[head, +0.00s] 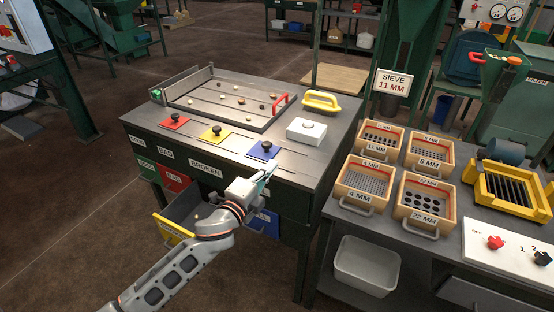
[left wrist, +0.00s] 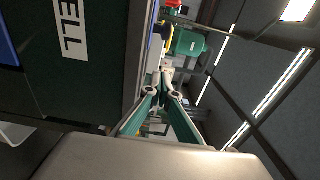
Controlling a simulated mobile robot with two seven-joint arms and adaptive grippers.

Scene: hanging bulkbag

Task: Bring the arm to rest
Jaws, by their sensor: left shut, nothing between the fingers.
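My left arm comes up from the bottom of the head view. Its gripper (head: 264,176) is at the front edge of the dark sorting table (head: 335,128), close to the blue plate with a black knob (head: 263,150). I cannot tell whether it touches the table. In the left wrist view the green fingers of my left gripper (left wrist: 165,78) meet at their tips, shut with nothing between them. My right gripper is not in view.
An open drawer (head: 181,213) juts out below the table front, near my left forearm. On the right, a workbench (head: 455,190) holds several sieves, such as the 4 MM sieve (head: 362,190). Open floor (head: 60,200) lies to the left.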

